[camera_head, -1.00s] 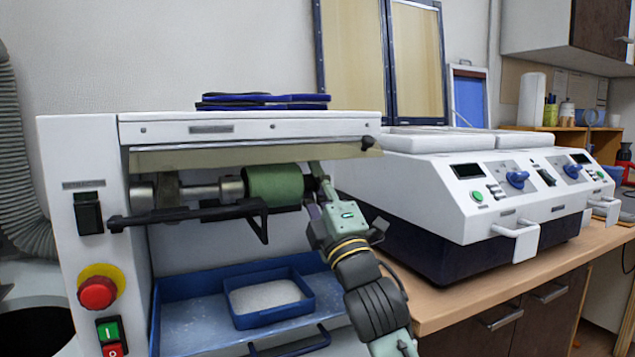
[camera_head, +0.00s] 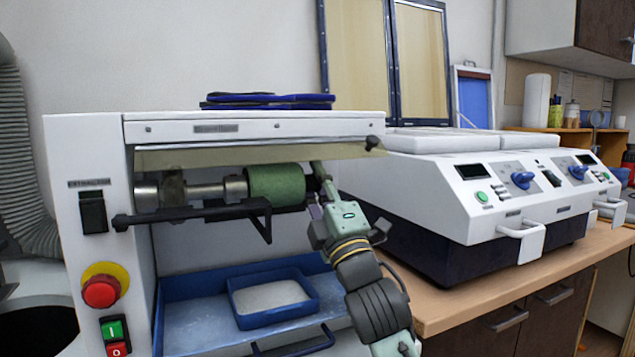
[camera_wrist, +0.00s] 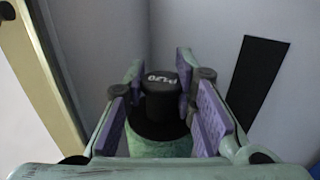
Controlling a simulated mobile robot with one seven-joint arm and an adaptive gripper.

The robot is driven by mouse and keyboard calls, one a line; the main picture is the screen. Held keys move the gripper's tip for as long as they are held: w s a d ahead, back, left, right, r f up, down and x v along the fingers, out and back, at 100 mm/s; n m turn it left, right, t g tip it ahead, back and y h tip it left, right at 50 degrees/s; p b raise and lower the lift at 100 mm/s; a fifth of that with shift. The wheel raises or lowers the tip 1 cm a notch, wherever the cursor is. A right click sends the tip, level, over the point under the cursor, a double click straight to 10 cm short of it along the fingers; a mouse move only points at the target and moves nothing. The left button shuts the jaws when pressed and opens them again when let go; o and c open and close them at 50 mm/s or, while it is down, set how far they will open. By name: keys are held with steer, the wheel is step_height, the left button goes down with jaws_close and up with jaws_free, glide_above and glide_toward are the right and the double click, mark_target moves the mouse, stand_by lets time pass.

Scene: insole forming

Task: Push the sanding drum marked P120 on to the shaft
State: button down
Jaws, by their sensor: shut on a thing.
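The green sanding drum (camera_head: 277,185) lies level under the machine's hood, in line with the metal shaft (camera_head: 205,190). Its left end meets the wider steel collar of the shaft, with no clear gap. In the wrist view, the drum's green sleeve (camera_wrist: 162,149) shows below a black end hub (camera_wrist: 162,103) whose knob reads P120, upside down. My gripper (camera_head: 322,182) is at the drum's right end, and its purple pads are shut on the hub, one on each side. The bore and the shaft inside it are hidden.
A black bar (camera_head: 190,213) runs just below and in front of the shaft and drum. A clear guard (camera_head: 250,154) hangs above. A blue tray (camera_head: 232,312) of pale grains stands below. The white press (camera_head: 480,180) is to the right.

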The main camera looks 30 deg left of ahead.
steer(key=shift+s+a, duration=0.15)
stand_by(0.4)
steer(key=c, duration=1.4)
jaws_free()
steer(key=shift+s, duration=0.1)
steer(key=shift+o, duration=0.8)
steer(key=shift+a+f, duration=0.1)
steer(key=shift+a, duration=0.05)
steer(key=shift+o, duration=0.2)
steer(key=shift+o, duration=0.8)
steer(key=shift+d, duration=0.3)
